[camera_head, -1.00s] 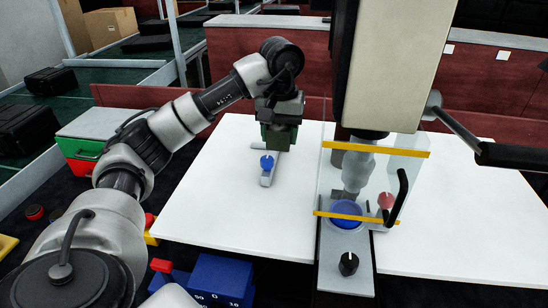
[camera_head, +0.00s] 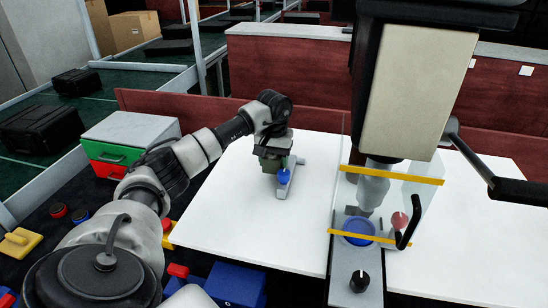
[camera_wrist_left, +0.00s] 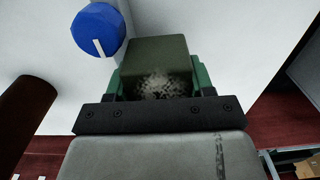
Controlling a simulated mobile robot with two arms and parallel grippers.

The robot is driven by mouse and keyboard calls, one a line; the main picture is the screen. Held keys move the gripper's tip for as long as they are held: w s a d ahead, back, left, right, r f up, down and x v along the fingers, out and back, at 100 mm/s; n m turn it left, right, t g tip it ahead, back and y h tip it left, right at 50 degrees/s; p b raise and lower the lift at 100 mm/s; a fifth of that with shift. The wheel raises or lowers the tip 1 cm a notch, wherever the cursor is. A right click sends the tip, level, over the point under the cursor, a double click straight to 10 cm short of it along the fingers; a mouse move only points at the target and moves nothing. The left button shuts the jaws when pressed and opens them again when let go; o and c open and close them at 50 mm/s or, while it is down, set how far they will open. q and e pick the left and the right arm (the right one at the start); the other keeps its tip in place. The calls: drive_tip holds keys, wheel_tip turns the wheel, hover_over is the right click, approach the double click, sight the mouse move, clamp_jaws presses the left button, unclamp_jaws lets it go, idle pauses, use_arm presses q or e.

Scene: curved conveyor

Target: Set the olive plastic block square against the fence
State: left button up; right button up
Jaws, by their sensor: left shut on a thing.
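The olive block (camera_head: 270,165) is in my left gripper (camera_head: 272,154), over the white table just left of the fence. In the left wrist view the olive block (camera_wrist_left: 157,58) sits between the green fingers, which are shut on it. The fence (camera_head: 287,184) is a short grey metal bar with a blue knob (camera_head: 284,177). The knob also shows in the left wrist view (camera_wrist_left: 98,30), up and left of the block and close to it. I cannot tell whether the block touches the fence or table. My right gripper is not in view.
A press with a clear guard (camera_head: 420,195), yellow bars and a long black handle stands right of the fence. The white table (camera_head: 235,220) is clear left and in front of the fence. A green-and-red drawer box (camera_head: 125,140) and a blue block (camera_head: 235,283) lie nearer my arm.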

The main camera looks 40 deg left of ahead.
use_arm(q)
drive_tip(key=shift+f, duration=0.2)
drive_tip(key=shift+f+b, duration=0.5)
drive_tip(key=shift+d, duration=0.1)
